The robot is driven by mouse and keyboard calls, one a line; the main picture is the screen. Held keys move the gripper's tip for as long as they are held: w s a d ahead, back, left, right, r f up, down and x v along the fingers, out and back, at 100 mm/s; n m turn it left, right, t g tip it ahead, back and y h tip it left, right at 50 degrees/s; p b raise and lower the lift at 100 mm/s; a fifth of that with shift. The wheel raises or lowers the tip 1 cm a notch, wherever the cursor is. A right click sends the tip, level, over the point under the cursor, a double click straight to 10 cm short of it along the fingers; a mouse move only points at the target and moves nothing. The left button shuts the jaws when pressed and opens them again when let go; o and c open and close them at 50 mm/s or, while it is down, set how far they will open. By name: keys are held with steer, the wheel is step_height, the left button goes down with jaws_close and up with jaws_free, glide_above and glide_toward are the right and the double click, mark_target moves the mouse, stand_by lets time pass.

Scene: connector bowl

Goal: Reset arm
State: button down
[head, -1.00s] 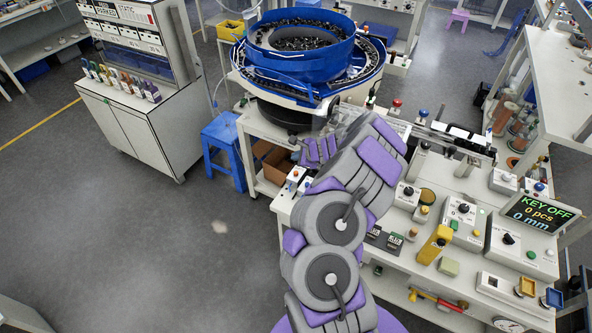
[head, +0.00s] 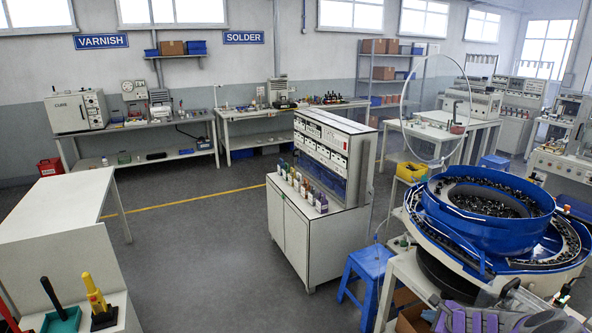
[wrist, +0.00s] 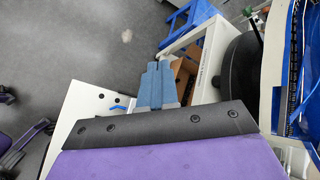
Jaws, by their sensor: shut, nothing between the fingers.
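My gripper (wrist: 156,84) shows in the wrist view as two blue-grey fingers lying side by side, shut with nothing between them. They point toward the floor and the side of the white bench (wrist: 88,115). In the head view only a purple and grey part of my arm (head: 505,318) shows at the bottom right, in front of the blue bowl feeder (head: 488,222). The bowl holds many small dark connectors (head: 490,200). The feeder's edge also shows at the right of the wrist view (wrist: 282,70).
A blue stool (head: 368,272) stands left of the feeder bench, with a cardboard box (wrist: 185,70) under that bench. A white cabinet (head: 300,232) with small bottles stands mid-room. A white table (head: 60,205) is at left. The grey floor (head: 200,265) between is clear.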

steer(key=a+r+n+g+y, duration=0.15)
steer(key=a+r+n, duration=0.25)
steer(key=a+r, duration=0.45)
steer(key=a+r+n+y, duration=0.3)
steer(key=a+r+n, duration=0.15)
steer(key=a, duration=0.75)
steer(key=s+a+r+n+g+y, duration=0.1)
steer(key=s+a+r+n+g, duration=0.45)
steer(key=s+a, duration=0.7)
steer(key=s+a+r+n+g+h, duration=0.1)
steer(key=s+a+n, duration=0.15)
steer(key=s, duration=0.45)
steer(key=s+a+r+n+g+h, duration=0.1)
steer(key=s+a+r+n+h, duration=0.1)
steer(key=s+n, duration=0.35)
steer(key=s+d+f+n+g+h, duration=0.1)
steer(key=s+d+h, duration=0.1)
steer(key=s, duration=0.7)
steer(key=s+d+n+g+h+b, duration=0.1)
steer(key=s+d, duration=0.4)
steer(key=s, duration=0.5)
steer(key=shift+f+h, duration=0.35)
steer(key=shift+h, duration=0.5)
steer(key=shift+d, duration=0.1)
